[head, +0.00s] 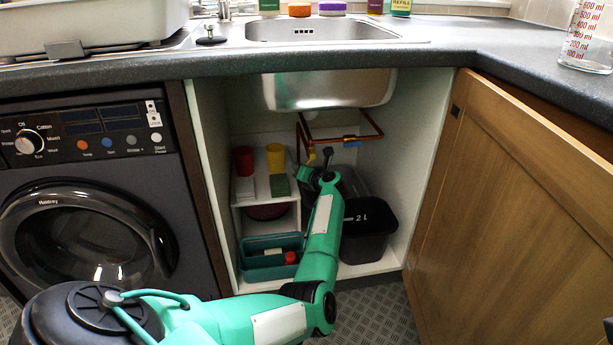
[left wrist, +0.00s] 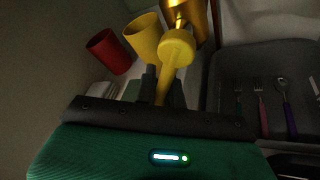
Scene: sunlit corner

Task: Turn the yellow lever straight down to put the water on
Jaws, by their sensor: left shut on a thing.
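The yellow lever (left wrist: 168,72) runs from its round yellow hub (left wrist: 177,47) down between the dark fingers of my left gripper (left wrist: 163,92) in the left wrist view. The gripper is shut on the lever. The hub sits on a brass-coloured valve (left wrist: 186,14). In the head view the lever is a small yellow patch (head: 311,156) under the copper pipe (head: 303,130), inside the open cupboard below the sink. My left gripper (head: 318,168) reaches up to it there, and its fingers are mostly hidden by my arm. The lever's exact angle cannot be told. My right gripper is not in view.
A red cup (head: 243,160) and a yellow cup (head: 275,158) stand on a small shelf left of my arm. A teal bin (head: 262,272) is below, and a black bin (head: 366,250) stands right. The sink bowl (head: 330,92) hangs above; the wooden door (head: 500,200) stands open at right.

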